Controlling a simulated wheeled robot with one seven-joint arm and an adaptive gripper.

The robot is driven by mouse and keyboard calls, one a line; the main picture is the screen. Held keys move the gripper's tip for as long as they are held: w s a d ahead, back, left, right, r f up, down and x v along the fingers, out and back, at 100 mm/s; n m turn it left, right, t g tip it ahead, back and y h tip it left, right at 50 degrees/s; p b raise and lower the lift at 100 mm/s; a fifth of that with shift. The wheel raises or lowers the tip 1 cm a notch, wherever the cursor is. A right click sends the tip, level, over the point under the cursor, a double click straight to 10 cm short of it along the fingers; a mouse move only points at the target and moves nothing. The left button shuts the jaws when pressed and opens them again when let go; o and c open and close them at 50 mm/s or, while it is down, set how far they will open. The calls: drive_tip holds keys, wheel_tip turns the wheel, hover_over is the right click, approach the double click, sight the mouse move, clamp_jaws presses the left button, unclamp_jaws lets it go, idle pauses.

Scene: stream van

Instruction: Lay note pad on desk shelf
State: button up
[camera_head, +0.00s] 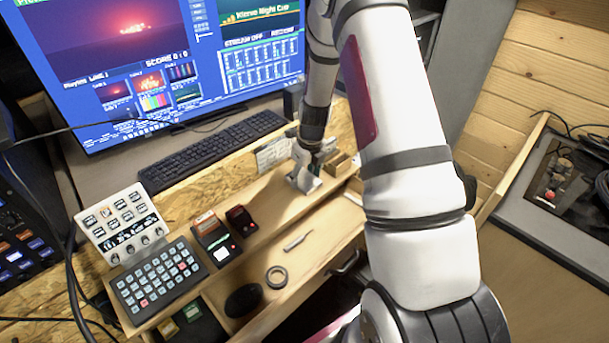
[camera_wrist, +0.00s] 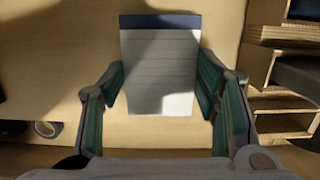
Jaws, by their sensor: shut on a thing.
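The note pad (camera_wrist: 160,70) is white and lined with a dark blue top band. In the wrist view it lies face-on between the two green-padded fingers of my gripper (camera_wrist: 161,92), which is shut on its side edges. In the head view my gripper (camera_head: 306,162) is over the right part of the pale wooden desk shelf (camera_head: 262,208), and the pad (camera_head: 305,181) shows as a small pale piece below it. The pad is at or just above the shelf surface; I cannot tell whether it touches. My gripper hides part of it.
A keypad (camera_head: 160,281), a card box (camera_head: 215,238) and a small dark red item (camera_head: 241,220) stand left on the shelf. A tape roll (camera_head: 277,277) and a black oval item (camera_head: 243,300) lie on the lower level. Wooden compartments (camera_head: 338,163) are close right. A keyboard (camera_head: 212,150) lies behind.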

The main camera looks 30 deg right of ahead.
drive_tip(key=shift+f, duration=0.1)
drive_tip(key=o, duration=1.1)
drive_tip(key=shift+o, duration=0.2)
